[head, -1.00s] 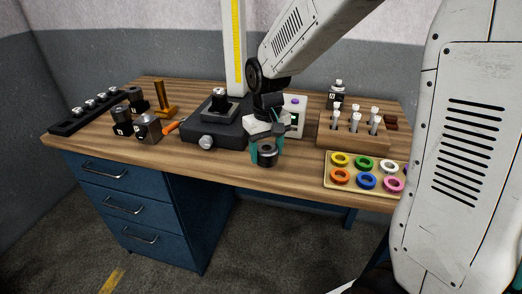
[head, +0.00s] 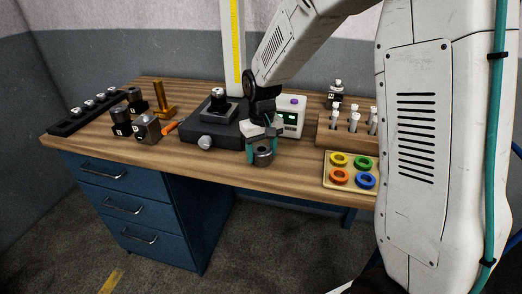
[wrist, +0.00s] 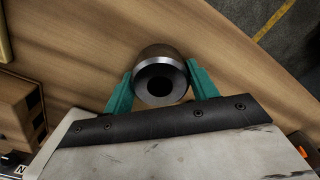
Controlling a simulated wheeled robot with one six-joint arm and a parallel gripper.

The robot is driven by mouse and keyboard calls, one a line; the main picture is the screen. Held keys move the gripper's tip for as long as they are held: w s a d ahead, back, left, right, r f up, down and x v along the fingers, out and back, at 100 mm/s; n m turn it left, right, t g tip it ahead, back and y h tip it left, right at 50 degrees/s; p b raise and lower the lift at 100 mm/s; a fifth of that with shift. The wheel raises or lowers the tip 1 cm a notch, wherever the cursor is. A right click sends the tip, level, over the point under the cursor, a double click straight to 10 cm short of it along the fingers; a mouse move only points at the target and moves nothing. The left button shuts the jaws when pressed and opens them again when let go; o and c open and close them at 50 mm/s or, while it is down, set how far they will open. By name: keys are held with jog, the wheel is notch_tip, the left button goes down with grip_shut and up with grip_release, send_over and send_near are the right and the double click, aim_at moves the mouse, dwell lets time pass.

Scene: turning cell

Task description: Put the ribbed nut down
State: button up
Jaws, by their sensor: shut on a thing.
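The ribbed nut is a grey metal ring-shaped piece (head: 262,157) in the head view, near the front edge of the workbench. In the wrist view the nut (wrist: 153,57) shows its dark round bore, facing the camera; I cannot make out ribs. My gripper (head: 262,150) has teal fingers shut on the nut, one on each side. The fingers also show in the wrist view (wrist: 162,85). I cannot tell whether the nut touches the wooden bench top (head: 215,166) or hangs just above it.
A tray of coloured rings (head: 350,160) and a wooden rack (head: 337,137) are at right. Dark blocks (head: 120,128) are at left. Bare wood lies front left.

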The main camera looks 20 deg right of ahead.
jog(key=o, duration=1.1)
notch_tip(320, 180, up, 12)
jog(key=s+d+r, duration=0.1)
jog(key=s+r, duration=0.2)
jog(key=s, duration=0.4)
jog(key=s+d+r, duration=0.1)
jog(key=s+r, duration=0.2)
jog(key=s, duration=0.5)
jog(key=shift+m+t, duration=0.6)
jog(key=s, duration=0.5)
jog(key=s+f, duration=0.1)
jog(key=s, duration=0.4)
jog(key=s+f, duration=0.1)
jog(key=s, duration=0.4)
jog(key=shift+s+d, duration=0.1)
jog(key=shift+d, duration=0.3)
